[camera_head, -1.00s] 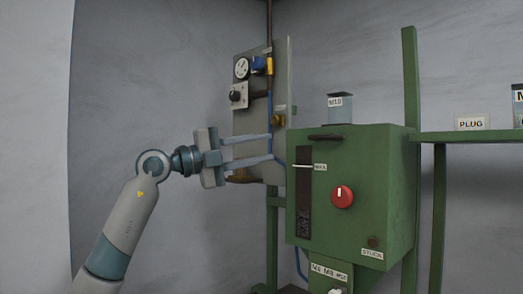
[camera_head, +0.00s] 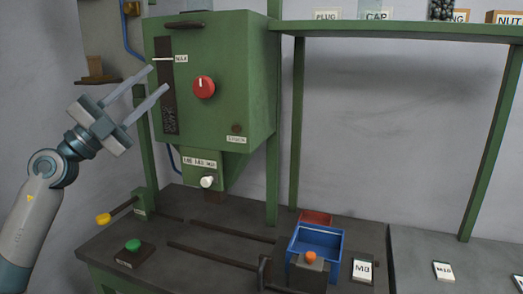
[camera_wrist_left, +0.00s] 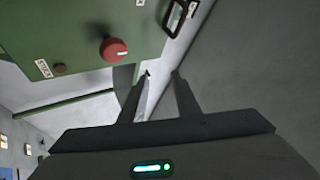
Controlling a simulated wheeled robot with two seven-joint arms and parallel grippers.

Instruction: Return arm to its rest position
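My left gripper (camera_head: 158,81) is raised at the left of the head view, in front of the left side of the green machine (camera_head: 232,115). Its two long fingers are apart with nothing between them. It also shows in the left wrist view (camera_wrist_left: 162,75), again with an empty gap, and the machine's red knob (camera_wrist_left: 114,49) is beyond it. I cannot tell from the head view how far the fingertips are from the machine. My right gripper is not in view.
Below the machine, a dark table (camera_head: 190,240) holds a green button (camera_head: 133,245), a lever with a yellow knob (camera_head: 103,219), and a blue bin (camera_head: 342,243). A green shelf (camera_head: 400,30) with labelled boxes spans the right. Bare wall lies under the shelf.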

